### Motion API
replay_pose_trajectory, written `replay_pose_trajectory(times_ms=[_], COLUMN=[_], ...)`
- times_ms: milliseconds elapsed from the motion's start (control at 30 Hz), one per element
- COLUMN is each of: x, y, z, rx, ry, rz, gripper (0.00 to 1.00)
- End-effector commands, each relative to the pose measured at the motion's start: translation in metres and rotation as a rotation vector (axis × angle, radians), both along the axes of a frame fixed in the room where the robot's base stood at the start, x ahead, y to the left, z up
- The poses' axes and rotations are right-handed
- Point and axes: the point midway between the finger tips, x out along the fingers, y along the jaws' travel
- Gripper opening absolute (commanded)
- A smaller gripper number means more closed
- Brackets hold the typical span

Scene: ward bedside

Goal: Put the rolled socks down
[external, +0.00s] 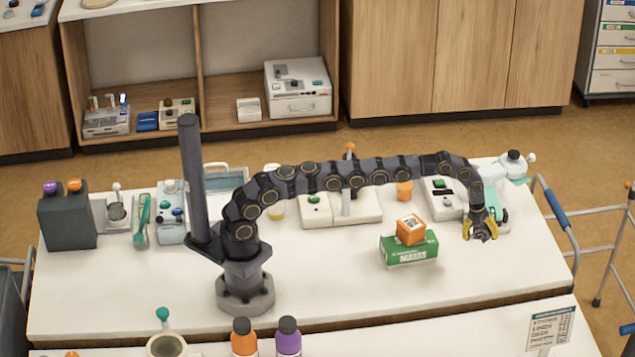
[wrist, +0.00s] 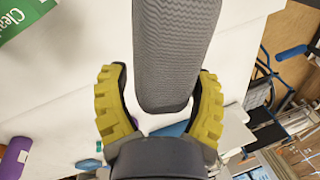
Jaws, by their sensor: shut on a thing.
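The rolled socks (wrist: 172,50) are a grey ribbed roll that fills the upper middle of the wrist view. My gripper (wrist: 163,100) has its yellow padded fingers shut on the roll, one on each side. In the external view my gripper (external: 481,231) points down over the right part of the white table (external: 330,265). The socks are small and dark between the fingers there, and I cannot tell whether they touch the table top.
A green box (external: 408,251) with an orange box (external: 411,229) on it stands left of my gripper. Devices and a teal item (external: 497,208) stand behind it. A walker (external: 590,240) is beyond the right edge.

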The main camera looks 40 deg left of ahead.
Motion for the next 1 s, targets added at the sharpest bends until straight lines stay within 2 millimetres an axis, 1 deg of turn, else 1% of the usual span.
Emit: replay_pose_trajectory(times_ms=[200,367,467,600,767,900,1000], x=[0.000,0.000,-0.001,-0.001,0.000,0.000,0.000], y=[-0.001,0.000,0.000,0.000,-0.001,-0.001,-0.001], z=[-0.025,-0.042,-0.059,-0.086,-0.100,-0.119,-0.130], rx=[-0.001,-0.001,0.001,0.001,-0.003,-0.003,-0.002], ry=[0.000,-0.001,0.000,0.002,-0.002,-0.001,-0.002], rz=[0.000,0.002,0.000,0.002,0.001,0.002,0.000], gripper=[0.35,0.35,0.35,0.35,0.35,0.35,0.35])
